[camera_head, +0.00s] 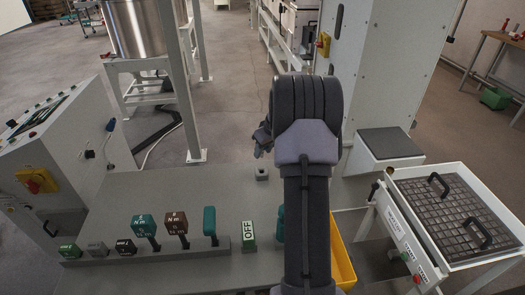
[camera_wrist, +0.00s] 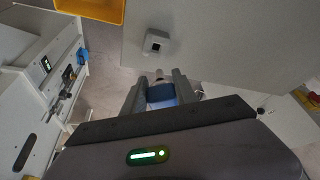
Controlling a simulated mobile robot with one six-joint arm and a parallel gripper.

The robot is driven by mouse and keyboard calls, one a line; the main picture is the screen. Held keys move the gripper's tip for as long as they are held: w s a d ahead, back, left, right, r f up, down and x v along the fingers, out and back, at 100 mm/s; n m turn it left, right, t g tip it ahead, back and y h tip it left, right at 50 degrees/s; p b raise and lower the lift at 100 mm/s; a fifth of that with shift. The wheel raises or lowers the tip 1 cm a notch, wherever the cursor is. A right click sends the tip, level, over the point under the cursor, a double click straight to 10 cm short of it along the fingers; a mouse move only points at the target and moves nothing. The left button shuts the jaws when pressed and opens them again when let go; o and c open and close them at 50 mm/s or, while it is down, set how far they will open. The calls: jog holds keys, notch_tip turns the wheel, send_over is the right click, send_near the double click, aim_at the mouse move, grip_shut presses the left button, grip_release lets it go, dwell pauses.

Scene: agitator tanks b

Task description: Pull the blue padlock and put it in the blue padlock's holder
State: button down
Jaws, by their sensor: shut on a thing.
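My gripper (camera_wrist: 159,88) is shut on the blue padlock (camera_wrist: 161,96), whose body shows between the two grey fingers in the wrist view. The padlock's shackle is hard to make out. In the head view my gripper (camera_head: 262,140) is partly behind my own arm, and the padlock cannot be seen there. A small grey square block with a dark opening (camera_wrist: 156,43) stands on the grey table beyond the fingertips, apart from the padlock. It also shows in the head view (camera_head: 262,174). I cannot tell whether it is the padlock's holder.
A grey rack (camera_head: 180,252) holds several labelled blocks and teal pieces near the table's front. A yellow bin (camera_head: 343,258) is at the right edge. The table's middle is clear.

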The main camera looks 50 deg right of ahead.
jog(key=shift+f, duration=0.1)
notch_tip(320, 180, down, 6)
jog(key=b, duration=0.5)
dwell(1.2)
jog(key=shift+f+b, duration=0.85)
jog(key=shift+b, duration=0.15)
jog(key=shift+f, duration=0.1)
jog(key=shift+r+p, duration=0.6)
jog(key=shift+r, duration=0.35)
jog(key=shift+f, duration=0.1)
dwell(0.3)
jog(key=shift+f+b, duration=0.9)
jog(key=shift+b, duration=0.05)
jog(key=shift+f, duration=0.1)
